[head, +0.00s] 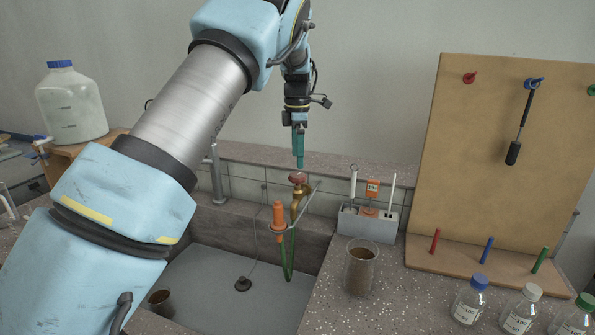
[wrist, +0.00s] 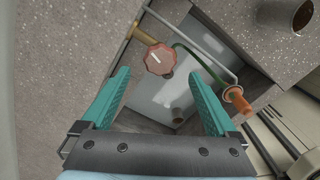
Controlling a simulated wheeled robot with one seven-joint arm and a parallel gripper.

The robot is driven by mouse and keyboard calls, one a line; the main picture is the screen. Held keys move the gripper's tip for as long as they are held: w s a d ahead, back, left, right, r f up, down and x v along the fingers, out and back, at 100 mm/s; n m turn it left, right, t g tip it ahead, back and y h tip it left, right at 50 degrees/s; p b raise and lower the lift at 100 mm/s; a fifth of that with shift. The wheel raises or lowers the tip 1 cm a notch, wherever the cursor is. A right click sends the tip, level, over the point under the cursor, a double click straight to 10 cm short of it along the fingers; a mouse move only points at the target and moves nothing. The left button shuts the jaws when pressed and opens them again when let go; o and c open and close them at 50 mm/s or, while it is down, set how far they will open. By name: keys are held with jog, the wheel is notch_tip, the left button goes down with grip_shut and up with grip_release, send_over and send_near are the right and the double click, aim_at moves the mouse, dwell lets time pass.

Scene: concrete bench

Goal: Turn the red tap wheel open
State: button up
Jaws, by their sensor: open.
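The red tap wheel (head: 298,178) sits on top of a brass tap (head: 297,199) at the back of the sink. In the wrist view the wheel (wrist: 160,59) is round with a scalloped rim and a pale mark on its face. My gripper (head: 299,164) points down just above the wheel in the head view. In the wrist view my gripper (wrist: 166,82) has its two teal fingers spread apart with nothing between the tips. The wheel shows beyond the fingertips, slightly left of the middle between them. I cannot tell the exact height gap.
An orange hose fitting (head: 278,214) with a green hose (head: 289,255) hangs beside the tap over the grey sink (head: 220,275). A grey tool holder (head: 367,222) and a brown beaker (head: 361,268) stand to the right, near a pegboard (head: 500,150).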

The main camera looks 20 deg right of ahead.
aim_at(297, 174)
notch_tip(297, 174, up, 5)
jog(key=shift+b, duration=0.35)
jog(key=a+f+m, duration=0.3)
jog(key=a+m, duration=0.2)
jog(key=a, duration=1.6)
jog(key=s+a+f+m, duration=0.3)
jog(key=s+a+m, duration=0.2)
jog(key=s+a, duration=0.3)
jog(key=a, duration=0.3)
jog(key=shift+s+a+m+t+h, duration=0.3)
jog(key=shift+s+t, duration=0.05)
jog(key=shift+t, duration=0.05)
jog(key=shift+o, duration=0.5)
jog(key=s+a+f+m, duration=0.3)
jog(key=s+a+m, duration=0.2)
jog(key=s, duration=0.6)
jog(key=shift+a+m+t, duration=0.4)
jog(key=shift+a, duration=0.4)
jog(key=shift+w+d, duration=0.1)
